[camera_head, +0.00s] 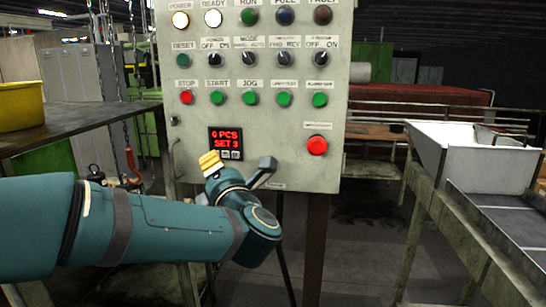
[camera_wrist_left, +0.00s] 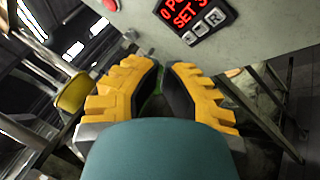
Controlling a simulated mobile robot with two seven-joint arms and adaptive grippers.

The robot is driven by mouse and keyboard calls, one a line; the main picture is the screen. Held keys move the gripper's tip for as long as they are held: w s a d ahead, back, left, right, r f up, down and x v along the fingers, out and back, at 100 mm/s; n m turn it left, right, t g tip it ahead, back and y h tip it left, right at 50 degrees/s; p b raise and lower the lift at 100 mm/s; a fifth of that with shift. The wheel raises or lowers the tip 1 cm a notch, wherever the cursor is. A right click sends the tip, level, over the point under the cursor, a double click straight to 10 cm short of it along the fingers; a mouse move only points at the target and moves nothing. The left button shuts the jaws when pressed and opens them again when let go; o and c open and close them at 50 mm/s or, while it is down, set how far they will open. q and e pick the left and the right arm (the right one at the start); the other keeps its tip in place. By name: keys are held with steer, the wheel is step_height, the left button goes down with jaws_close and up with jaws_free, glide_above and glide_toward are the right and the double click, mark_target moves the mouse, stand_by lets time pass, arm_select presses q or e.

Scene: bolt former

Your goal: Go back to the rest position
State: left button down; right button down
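My left arm comes in from the left in the head view. Its yellow-fingered left gripper (camera_head: 210,160) is in front of the lower left part of a grey control panel (camera_head: 280,120), just below the red display (camera_head: 226,140) reading "0 PCS SET 3". In the left wrist view the gripper (camera_wrist_left: 163,66) has a narrow gap between its black pads, with nothing held in it. The display (camera_wrist_left: 190,15) shows beyond the fingers at the top right. My right gripper is not in view.
The panel carries lamps, switches, buttons and a large red button (camera_head: 317,145). A dark table (camera_head: 75,118) with a yellow bin (camera_head: 22,105) stands left. A white tray (camera_head: 470,158) on a frame stands right. Floor shows between the panel and that frame.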

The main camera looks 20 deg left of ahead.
arm_select(q)
steer(key=w+d+f+m+t+h, duration=0.1)
steer(key=w+d+f+m+h, duration=0.25)
steer(key=f+m, duration=0.35)
steer(key=w+d+f+m+t+h, duration=0.1)
steer(key=w+d+f+m+h, duration=0.25)
steer(key=f, duration=0.45)
steer(key=d+f+m+g+h, duration=0.1)
steer(key=d+f+m+h, duration=0.25)
steer(key=f, duration=0.45)
steer(key=d+f+m+g+h, duration=0.25)
steer(key=f+m, duration=0.25)
steer(key=f, duration=0.3)
steer(key=s+d+f+m+g+h, duration=0.2)
steer(key=s+d+f+m, duration=0.15)
steer(key=f, duration=0.35)
steer(key=s+d+f+m+g+h, duration=0.2)
steer(key=s+f+m, duration=0.15)
steer(key=f, duration=0.45)
steer(key=s+d+f+m+g+h, duration=0.1)
steer(key=s+d+f+m+g, duration=0.1)
steer(key=s+f, duration=0.3)
steer(key=s+d+f+m+g+h, duration=0.1)
steer(key=s+f+m+g, duration=0.3)
steer(key=s, duration=0.5)
steer(key=shift+s+d+f, duration=0.15)
steer(key=shift+d+f, duration=0.2)
steer(key=shift+d, duration=0.1)
